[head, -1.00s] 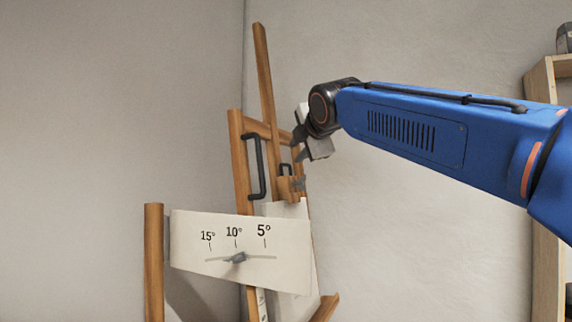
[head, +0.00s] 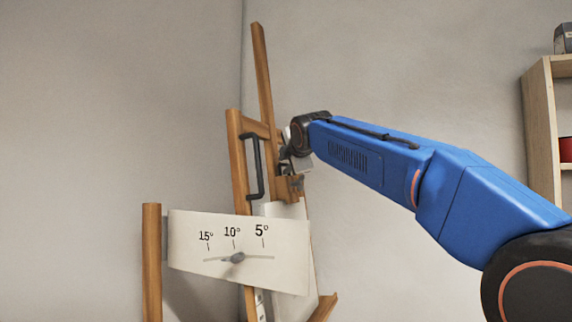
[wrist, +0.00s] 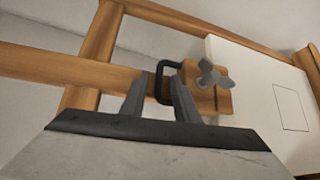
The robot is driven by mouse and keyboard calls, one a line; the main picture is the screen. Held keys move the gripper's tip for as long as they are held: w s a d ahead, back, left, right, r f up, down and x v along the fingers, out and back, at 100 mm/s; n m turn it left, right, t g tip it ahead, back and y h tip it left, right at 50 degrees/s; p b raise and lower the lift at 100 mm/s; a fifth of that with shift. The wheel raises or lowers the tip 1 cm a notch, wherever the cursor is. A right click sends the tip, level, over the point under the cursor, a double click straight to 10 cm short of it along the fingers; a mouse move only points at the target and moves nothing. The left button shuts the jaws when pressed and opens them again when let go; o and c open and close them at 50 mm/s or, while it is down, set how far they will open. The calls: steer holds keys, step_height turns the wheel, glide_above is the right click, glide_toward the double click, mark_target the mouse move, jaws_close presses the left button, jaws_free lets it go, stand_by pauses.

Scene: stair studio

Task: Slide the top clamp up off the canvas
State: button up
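The top clamp (head: 291,190) is a wooden block on the easel's mast, at the upper edge of the white canvas (head: 286,211). In the wrist view the clamp (wrist: 223,98) has a grey wing knob (wrist: 212,75) and a black loop handle (wrist: 158,84). The canvas (wrist: 255,80) begins just right of the block. My gripper (wrist: 157,78) is open, one finger on each side of the handle's outer bar; I cannot tell whether they touch it. In the head view my gripper (head: 286,158) is just above the clamp and partly hides it.
The wooden easel (head: 264,70) leans near the room corner. A larger black handle (head: 257,168) is on its left post. A pale scale plate (head: 240,250) marked 15°, 10°, 5° stands in front, beside a wooden post (head: 152,260). A shelf (head: 540,130) is at right.

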jaws_close()
steer(key=shift+r, duration=0.15)
